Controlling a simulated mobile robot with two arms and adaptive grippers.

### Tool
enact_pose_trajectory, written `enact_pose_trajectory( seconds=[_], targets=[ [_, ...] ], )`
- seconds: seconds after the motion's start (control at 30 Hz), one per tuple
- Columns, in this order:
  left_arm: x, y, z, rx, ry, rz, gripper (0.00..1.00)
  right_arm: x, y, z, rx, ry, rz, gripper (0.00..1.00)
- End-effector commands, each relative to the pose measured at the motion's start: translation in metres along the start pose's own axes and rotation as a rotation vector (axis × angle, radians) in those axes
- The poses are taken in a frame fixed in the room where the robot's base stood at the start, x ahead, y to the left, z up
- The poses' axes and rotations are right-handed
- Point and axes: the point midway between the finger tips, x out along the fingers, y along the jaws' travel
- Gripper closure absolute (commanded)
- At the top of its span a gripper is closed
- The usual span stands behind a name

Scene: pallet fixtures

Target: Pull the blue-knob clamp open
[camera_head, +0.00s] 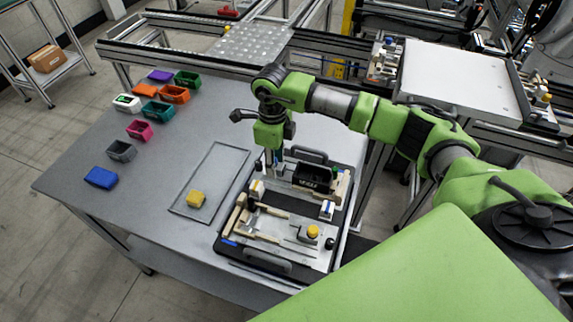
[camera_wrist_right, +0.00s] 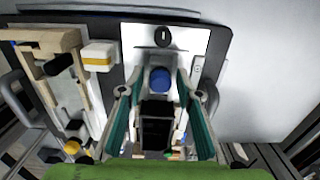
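The blue knob (camera_wrist_right: 160,79) shows in the right wrist view, in front of a pale plate, between the ends of my right gripper's two teal fingers (camera_wrist_right: 160,88). The fingers are apart; I cannot tell whether either one touches the knob. In the head view my right gripper (camera_head: 273,162) points down at the back left end of the pallet fixture (camera_head: 231,250), and I cannot make out the blue knob there. My left gripper is not in view.
A yellow knob (camera_head: 313,231) stands at the fixture's front, and a black bin (camera_head: 312,177) sits near its back. A yellow block (camera_head: 195,198) lies in a shallow tray (camera_head: 222,165) to the left. Several coloured bins, including a blue one (camera_head: 101,177), stand farther left.

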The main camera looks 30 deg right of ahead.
Motion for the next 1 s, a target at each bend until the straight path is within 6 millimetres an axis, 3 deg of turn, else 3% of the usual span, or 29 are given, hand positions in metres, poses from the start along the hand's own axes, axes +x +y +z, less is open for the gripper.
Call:
enact_pose_trajectory(
  seconds=[1.0],
  targets=[
    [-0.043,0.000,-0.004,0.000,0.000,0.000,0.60,-0.078,0.000,0.000,0.000,-0.001,0.000,0.68]
  ],
)
